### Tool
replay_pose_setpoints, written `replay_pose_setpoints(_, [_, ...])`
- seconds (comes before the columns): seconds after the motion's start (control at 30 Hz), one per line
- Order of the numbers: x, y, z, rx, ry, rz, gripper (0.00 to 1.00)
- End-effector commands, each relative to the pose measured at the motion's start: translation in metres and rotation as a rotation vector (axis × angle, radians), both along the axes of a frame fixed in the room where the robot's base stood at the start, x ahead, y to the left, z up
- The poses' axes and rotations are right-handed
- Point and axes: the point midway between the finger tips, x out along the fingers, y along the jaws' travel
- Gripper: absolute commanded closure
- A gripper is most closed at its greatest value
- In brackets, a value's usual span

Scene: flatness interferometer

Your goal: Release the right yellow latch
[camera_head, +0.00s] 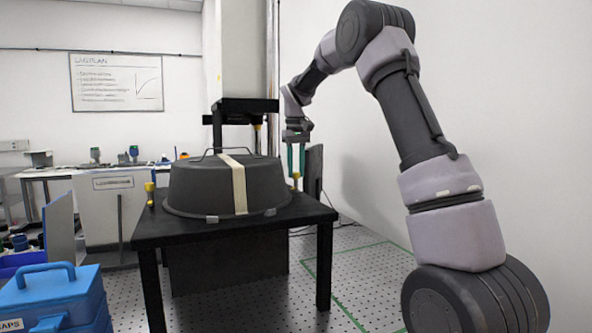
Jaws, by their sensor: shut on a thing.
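The right yellow latch (295,181) stands at the right back of the black table (190,234), beside the dark domed cover (200,188). Only a small yellow part of it shows below my fingers. My gripper (296,172) points down with its green fingers around the top of this latch and is shut on it. The left yellow latch (150,188) stands upright on the left side of the cover, away from my gripper. The cover has a wire handle and a pale strap (238,184) over it.
A tall white column with a black head (245,106) rises behind the cover. A dark upright panel (313,172) stands just right of my gripper. A blue case (52,296) is at the front left. The perforated floor (360,275) right of the table is clear.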

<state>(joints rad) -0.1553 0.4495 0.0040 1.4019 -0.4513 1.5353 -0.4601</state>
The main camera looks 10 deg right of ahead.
Motion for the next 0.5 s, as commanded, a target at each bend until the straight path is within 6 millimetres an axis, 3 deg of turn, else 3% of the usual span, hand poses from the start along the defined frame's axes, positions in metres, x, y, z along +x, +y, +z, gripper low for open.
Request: replay_pose_setpoints(0.5, [0.0002, -0.0007, 0.0004, 0.000, -0.001, 0.482, 1.00])
